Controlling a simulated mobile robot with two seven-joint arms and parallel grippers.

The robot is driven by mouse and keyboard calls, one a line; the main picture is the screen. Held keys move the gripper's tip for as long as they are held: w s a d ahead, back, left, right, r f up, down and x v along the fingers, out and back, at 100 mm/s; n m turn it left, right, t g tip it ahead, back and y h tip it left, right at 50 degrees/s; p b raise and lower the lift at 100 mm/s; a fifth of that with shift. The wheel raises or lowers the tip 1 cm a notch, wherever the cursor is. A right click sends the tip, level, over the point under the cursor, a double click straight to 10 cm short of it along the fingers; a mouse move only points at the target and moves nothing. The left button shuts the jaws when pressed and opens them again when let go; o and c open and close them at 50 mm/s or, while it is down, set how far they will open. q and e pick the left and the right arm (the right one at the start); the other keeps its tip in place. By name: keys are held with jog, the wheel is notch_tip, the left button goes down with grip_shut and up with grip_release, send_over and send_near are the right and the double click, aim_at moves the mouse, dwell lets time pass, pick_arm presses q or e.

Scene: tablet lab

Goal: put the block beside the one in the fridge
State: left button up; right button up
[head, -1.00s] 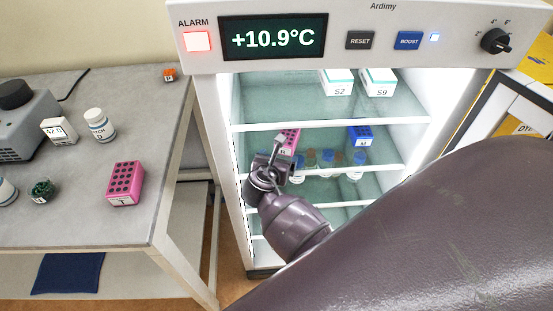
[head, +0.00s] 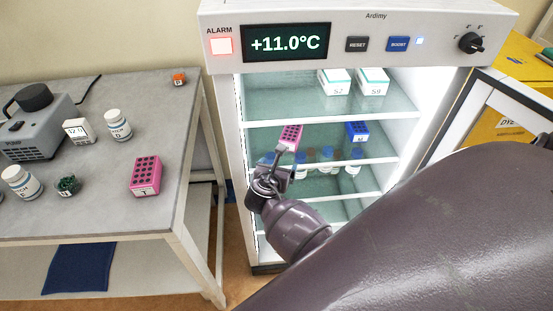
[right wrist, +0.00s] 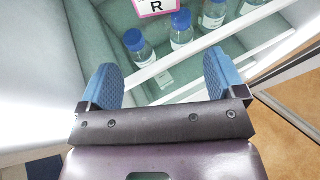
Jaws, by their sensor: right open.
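A pink block (head: 291,133) with dark holes stands on the fridge's middle shelf, left side. Its label R shows at the top of the right wrist view (right wrist: 155,7). A blue block (head: 357,131) stands to its right on that shelf, with a gap between them. Another pink block (head: 145,174), labelled T, stands on the grey bench at left. My right gripper (head: 272,162) is at the fridge's open front, just before and below the R block. Its blue fingers are apart with nothing between them in the right wrist view (right wrist: 164,82). My left gripper is not in view.
Several blue-capped bottles (right wrist: 180,30) stand on the shelf below the blocks. White boxes (head: 372,82) are on the upper shelf. The fridge display (head: 286,43) reads +11.0°C and the alarm light (head: 221,45) is red. A pump (head: 32,125) and bottles stand on the bench.

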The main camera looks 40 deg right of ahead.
jog(key=s+a+f+m+t+y, duration=0.1)
jog(key=s+a+f+m+y, duration=0.15)
jog(key=s+m, duration=0.25)
jog(key=s+a+f+m+y, duration=0.1)
jog(key=s+f+m+y, duration=0.2)
jog(key=s+m, duration=0.1)
jog(key=s+a+r+m+t+y, duration=0.1)
jog(key=s+a+m+y, duration=0.1)
jog(key=s+m, duration=0.3)
jog(key=s+a+r+m+t+y, duration=0.1)
jog(key=s+a+m+y, duration=0.2)
jog(key=s+m, duration=0.3)
jog(key=shift+s+a+r+m+t, duration=0.2)
jog(key=shift+r+m+t, duration=0.1)
jog(key=shift+m, duration=1.8)
jog(key=shift+f, duration=0.1)
